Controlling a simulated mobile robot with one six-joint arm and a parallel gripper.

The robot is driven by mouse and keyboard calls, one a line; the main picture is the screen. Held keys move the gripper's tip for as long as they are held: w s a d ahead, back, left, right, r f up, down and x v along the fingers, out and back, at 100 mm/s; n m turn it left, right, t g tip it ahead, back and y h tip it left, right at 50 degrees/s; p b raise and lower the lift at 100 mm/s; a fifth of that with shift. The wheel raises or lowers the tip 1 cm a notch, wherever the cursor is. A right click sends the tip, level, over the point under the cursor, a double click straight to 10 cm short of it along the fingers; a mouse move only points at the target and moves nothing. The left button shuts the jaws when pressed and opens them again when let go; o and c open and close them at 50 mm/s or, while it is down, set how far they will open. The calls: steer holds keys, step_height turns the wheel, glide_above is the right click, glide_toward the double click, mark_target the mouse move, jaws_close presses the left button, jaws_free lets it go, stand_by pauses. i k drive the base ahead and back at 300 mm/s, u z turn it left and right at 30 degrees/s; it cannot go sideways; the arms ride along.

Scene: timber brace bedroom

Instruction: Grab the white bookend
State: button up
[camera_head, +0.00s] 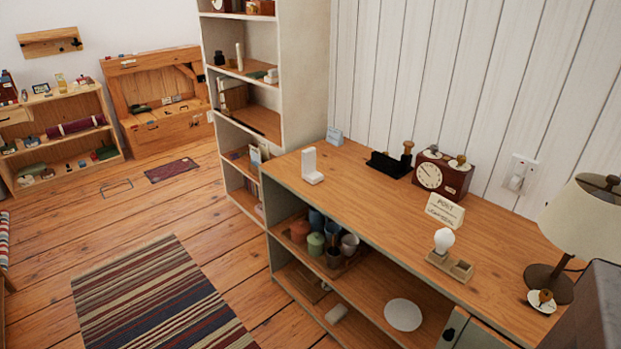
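The white bookend (310,166) is a small L-shaped piece with an upright plate and a short foot. It stands upright on the wooden top of the long low cabinet (365,205), near its far left end and close to the front edge. Nothing touches it. My gripper is not in view, so its state does not show.
A black holder (390,165), a brown clock (440,175), a sign (445,211), a bulb on a stand (443,241) and a lamp (590,218) share the top. A tall shelf (305,75) stands beyond its left end. Floor is open around the striped rug (155,300).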

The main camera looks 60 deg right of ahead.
mark_target(312, 177)
steer(key=z, duration=0.05)
steer(key=i, duration=0.9)
steer(key=u, duration=0.05)
